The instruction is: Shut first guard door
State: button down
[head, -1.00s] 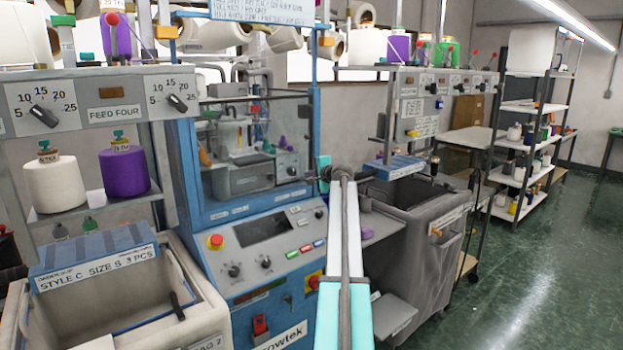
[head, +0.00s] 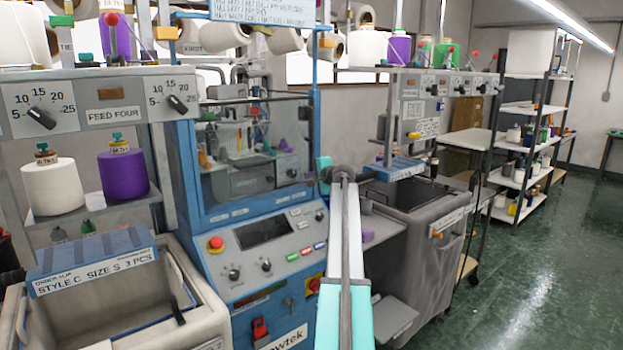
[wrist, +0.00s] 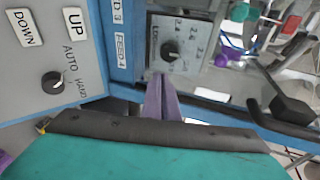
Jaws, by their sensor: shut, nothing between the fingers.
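The first guard door is a clear panel (head: 240,150) on the front of the blue knitting machine, with needles and coloured parts visible behind it. I cannot tell from the head view whether it is fully closed. My gripper shows its purple fingers (wrist: 160,82) together and empty in the wrist view, pointing at the machine's blue frame beside a small dial plate. In the head view my arm reaches to the right edge of the door, and the fingertips are hidden there. A dark handle-like bar (wrist: 290,108) lies to the right of the fingers in the wrist view, apart from them.
The machine's control panel (head: 262,250), with a red button, is below the door. A cream bin (head: 190,300) stands at left and a grey bin (head: 425,235) at right. Yarn cones sit on shelves. The green floor (head: 540,260) at right is clear.

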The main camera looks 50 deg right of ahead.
jog(key=s+d+f+b+v, duration=0.1)
jog(key=d+b+v, duration=0.1)
jog(key=v, duration=1.1)
jog(key=shift+s, duration=0.3)
jog(key=shift+d, duration=0.2)
